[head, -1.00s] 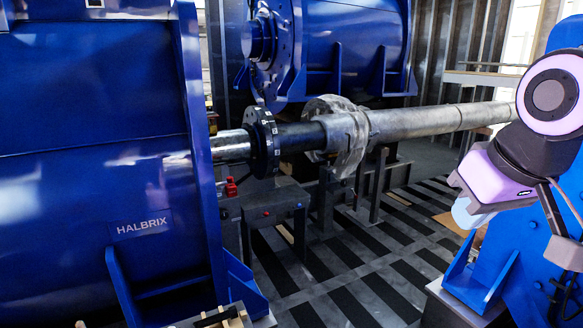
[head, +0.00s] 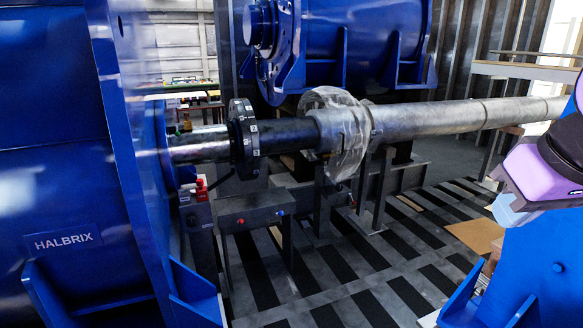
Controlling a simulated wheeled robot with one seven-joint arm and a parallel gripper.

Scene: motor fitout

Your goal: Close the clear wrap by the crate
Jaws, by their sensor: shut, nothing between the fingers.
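A clear, crinkled wrap (head: 352,140) sits around the flange joint of the grey shaft in the middle of the head view. Whether its edges meet cannot be told from here. My gripper (head: 507,211) shows at the right edge, with pale blue fingers below a lavender body. It is shut and empty, well to the right of the wrap and apart from it. Part of my arm is cut off by the picture edge. No crate can be clearly made out.
A big blue machine (head: 60,180) stands at left, another blue machine (head: 350,40) behind the shaft (head: 450,115). A black flange (head: 244,140) is left of the wrap. A grey stand with a red button (head: 201,188) stands below. The striped floor (head: 350,270) in front is mostly clear.

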